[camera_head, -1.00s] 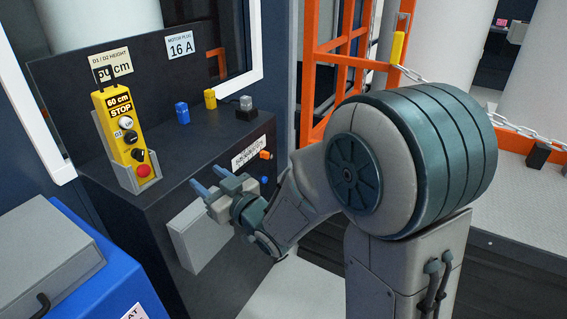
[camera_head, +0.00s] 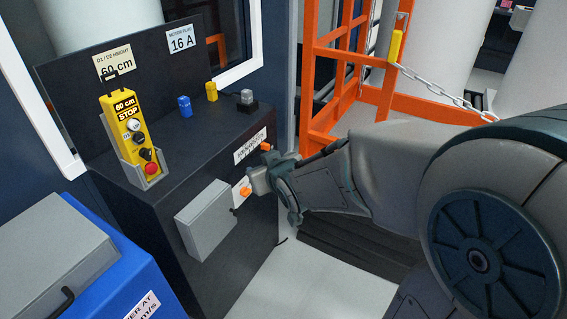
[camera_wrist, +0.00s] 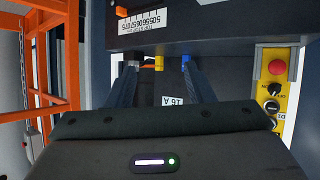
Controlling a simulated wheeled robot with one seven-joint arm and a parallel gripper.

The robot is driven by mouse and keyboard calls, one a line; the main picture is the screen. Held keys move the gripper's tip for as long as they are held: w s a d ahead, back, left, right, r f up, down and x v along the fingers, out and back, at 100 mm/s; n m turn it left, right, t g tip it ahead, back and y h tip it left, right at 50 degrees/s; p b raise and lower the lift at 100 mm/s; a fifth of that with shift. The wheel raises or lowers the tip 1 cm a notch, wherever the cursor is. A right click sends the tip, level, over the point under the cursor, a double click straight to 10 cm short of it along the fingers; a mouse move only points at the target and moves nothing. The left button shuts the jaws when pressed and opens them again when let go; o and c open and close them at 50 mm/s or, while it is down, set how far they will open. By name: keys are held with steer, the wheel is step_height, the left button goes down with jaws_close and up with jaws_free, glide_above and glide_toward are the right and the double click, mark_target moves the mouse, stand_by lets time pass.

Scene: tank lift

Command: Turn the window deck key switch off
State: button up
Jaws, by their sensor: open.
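A yellow control box (camera_head: 128,132) stands upright in a grey holder at the left of the dark window deck. It has a "60 cm" label, a STOP label, white buttons, a black key switch (camera_head: 147,154) and a red button (camera_head: 151,168). The box also shows at the right of the wrist view (camera_wrist: 275,90), with the black switch (camera_wrist: 272,90) below the red button. Which way the switch points is too small to tell. My gripper (camera_head: 252,183) is at the deck's front, right of the box and apart from it. In the wrist view its fingers (camera_wrist: 160,62) are spread and empty.
Blue (camera_head: 185,106), yellow (camera_head: 211,91) and grey (camera_head: 247,99) plugs stand on the deck top. A grey box (camera_head: 205,220) juts from its front, near orange knobs (camera_head: 266,147). A blue cabinet (camera_head: 105,270) stands front left. Orange railing (camera_head: 350,50) is behind my arm.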

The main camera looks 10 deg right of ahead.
steer(key=shift+m+g+h, duration=0.7)
steer(key=shift+g+h, duration=0.2)
steer(key=shift+s+d+r+p, duration=0.25)
steer(key=shift+s+d+p, duration=0.05)
steer(key=shift+s+d, duration=0.3)
steer(key=shift+s+d+r+p, duration=0.2)
steer(key=shift+s+d+p, duration=0.1)
steer(key=shift+s+d, duration=0.3)
steer(key=shift+s+d+r+p, duration=0.3)
steer(key=shift+s+d, duration=0.2)
steer(key=shift+d, duration=0.15)
steer(key=c, duration=0.3)
steer(key=n+t+y+b, duration=0.25)
steer(key=y+b, duration=0.45)
steer(key=y, duration=0.5)
glide_toward(150, 155)
steer(key=x, duration=0.8)
steer(key=shift+w+a, duration=0.15)
steer(key=shift+a, duration=0.05)
steer(key=shift+c, duration=0.2)
steer(key=shift+c, duration=0.3)
jaws_close()
